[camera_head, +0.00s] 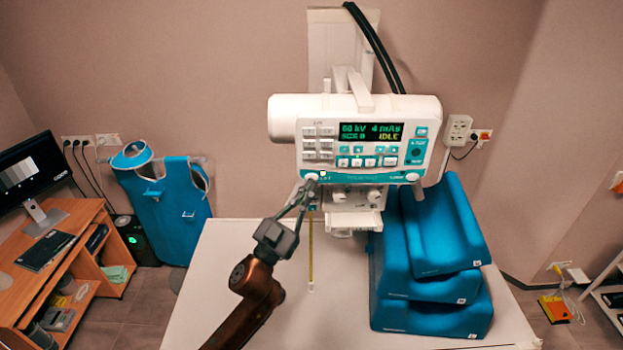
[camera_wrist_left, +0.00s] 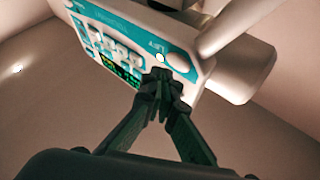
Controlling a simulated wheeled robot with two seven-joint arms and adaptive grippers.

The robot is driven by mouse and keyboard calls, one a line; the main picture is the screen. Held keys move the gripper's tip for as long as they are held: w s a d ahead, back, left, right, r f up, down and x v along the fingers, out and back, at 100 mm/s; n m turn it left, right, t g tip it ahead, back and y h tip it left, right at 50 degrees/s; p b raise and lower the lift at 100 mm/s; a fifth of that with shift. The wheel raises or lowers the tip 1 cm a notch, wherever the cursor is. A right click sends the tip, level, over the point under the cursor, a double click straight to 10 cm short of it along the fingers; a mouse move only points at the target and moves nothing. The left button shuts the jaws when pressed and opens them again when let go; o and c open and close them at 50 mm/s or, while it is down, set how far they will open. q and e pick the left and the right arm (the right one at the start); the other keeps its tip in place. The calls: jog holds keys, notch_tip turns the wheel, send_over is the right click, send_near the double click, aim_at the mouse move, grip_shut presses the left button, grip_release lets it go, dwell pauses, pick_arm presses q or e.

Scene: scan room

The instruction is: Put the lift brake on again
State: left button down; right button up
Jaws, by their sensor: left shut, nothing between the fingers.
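The X-ray tube head's control panel (camera_head: 365,145) faces me with a lit green display reading 60 kV, 4 mA/s and IDLE. A small white light (camera_head: 323,174) shows at the panel's lower left; in the left wrist view the white light (camera_wrist_left: 160,58) sits beside a "LIFT" label, next to a round pale knob (camera_wrist_left: 179,62). My left gripper (camera_head: 309,186) is shut and empty, its tips at the panel's lower left corner. In the left wrist view the fingertips (camera_wrist_left: 159,78) meet just below the label; whether they touch the panel cannot be told.
A white table (camera_head: 230,290) lies below, with stacked blue foam wedges (camera_head: 430,270) at its right. A yellow tape (camera_head: 310,250) hangs from the tube head. A blue apron (camera_head: 165,210) hangs at left beside a wooden desk (camera_head: 75,245) with a monitor. The table's left part is clear.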

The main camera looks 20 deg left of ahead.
dwell(0.4)
pick_arm(q)
jog(key=shift+w+a, duration=0.1)
jog(key=shift+w, duration=0.3)
jog(key=shift+w+a, duration=0.15)
jog(key=shift+w, duration=0.25)
dwell(0.5)
jog(key=shift+s, duration=0.2)
jog(key=shift+s+d+p, duration=0.25)
jog(key=shift+s+p, duration=0.05)
jog(key=shift+s, duration=0.35)
jog(key=shift+s+d+p, duration=0.2)
jog(key=shift+s+d, duration=0.05)
jog(key=shift+s, duration=0.55)
jog(key=shift+s+d+p, duration=0.2)
jog(key=shift+s+p, duration=0.05)
jog(key=shift+s, duration=0.55)
jog(key=shift+s+d+p, duration=0.2)
jog(key=shift+s+d, duration=0.05)
jog(key=shift+s, duration=0.55)
